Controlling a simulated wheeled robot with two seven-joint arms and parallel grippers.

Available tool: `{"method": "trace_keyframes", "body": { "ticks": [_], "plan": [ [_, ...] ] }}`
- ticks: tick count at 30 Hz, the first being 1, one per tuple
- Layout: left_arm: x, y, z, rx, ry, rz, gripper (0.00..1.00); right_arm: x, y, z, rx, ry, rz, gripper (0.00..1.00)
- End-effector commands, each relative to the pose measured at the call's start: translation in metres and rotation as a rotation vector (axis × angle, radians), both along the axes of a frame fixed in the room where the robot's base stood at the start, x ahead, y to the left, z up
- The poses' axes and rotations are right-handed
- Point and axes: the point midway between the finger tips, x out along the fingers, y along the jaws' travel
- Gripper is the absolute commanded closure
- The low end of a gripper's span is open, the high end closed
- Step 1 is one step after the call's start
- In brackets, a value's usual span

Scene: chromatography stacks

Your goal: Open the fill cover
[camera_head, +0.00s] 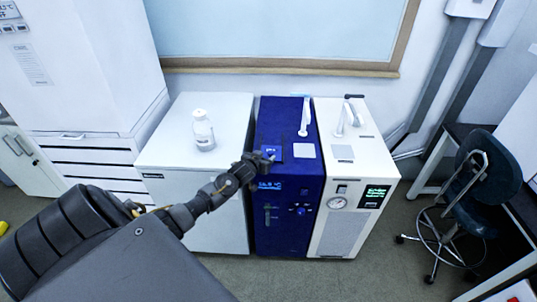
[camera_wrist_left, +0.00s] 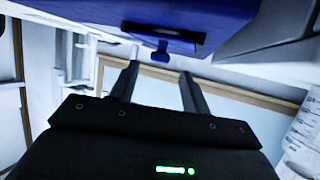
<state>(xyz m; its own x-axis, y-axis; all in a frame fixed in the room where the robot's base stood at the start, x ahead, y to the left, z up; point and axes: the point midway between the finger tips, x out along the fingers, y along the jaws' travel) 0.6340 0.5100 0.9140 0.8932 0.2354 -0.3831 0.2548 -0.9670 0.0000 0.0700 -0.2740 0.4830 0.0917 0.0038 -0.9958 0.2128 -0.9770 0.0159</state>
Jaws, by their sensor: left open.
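The blue unit (camera_head: 290,180) stands between two white units. A small blue square panel (camera_head: 273,151), which looks like the fill cover, lies at the front left of its top and seems flat. My left gripper (camera_head: 266,160) is at the front top edge of the blue unit, beside this panel, and partly hides it. In the left wrist view the fingers of my left gripper (camera_wrist_left: 160,72) are apart with nothing between them. A small blue tab (camera_wrist_left: 157,52) sticks out from the blue body (camera_wrist_left: 210,12) just beyond the fingertips; I cannot tell whether they touch. My right gripper is not in view.
The right white unit (camera_head: 345,210) has a gauge and a green display. A stool (camera_head: 470,190) stands at the right.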

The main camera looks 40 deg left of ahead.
Motion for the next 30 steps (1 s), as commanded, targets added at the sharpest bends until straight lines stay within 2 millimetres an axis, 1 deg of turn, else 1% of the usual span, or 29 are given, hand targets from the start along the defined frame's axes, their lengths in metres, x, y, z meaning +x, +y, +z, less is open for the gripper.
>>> {"method": "trace_keyframes", "body": {
  "ticks": [1,3,9,13,21,23,30],
  "plan": [
    [0.008,0.002,-0.002,-0.001,0.001,0.001,0.53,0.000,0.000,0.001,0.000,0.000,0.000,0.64],
    [0.016,0.004,-0.006,0.000,0.001,0.000,0.53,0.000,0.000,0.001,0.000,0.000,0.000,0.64],
    [0.031,0.008,-0.014,0.000,0.001,0.000,0.53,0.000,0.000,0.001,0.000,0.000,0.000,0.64],
    [0.035,0.009,-0.015,0.000,0.001,0.000,0.53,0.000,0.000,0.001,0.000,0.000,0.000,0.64],
    [0.036,0.009,-0.016,0.000,0.001,0.000,0.53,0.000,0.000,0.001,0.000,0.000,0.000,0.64],
    [0.036,0.009,-0.016,0.000,0.000,0.000,0.60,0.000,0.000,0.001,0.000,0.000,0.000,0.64],
    [0.036,0.009,-0.016,0.000,0.000,0.000,0.91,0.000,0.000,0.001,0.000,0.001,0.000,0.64]
  ]
}}
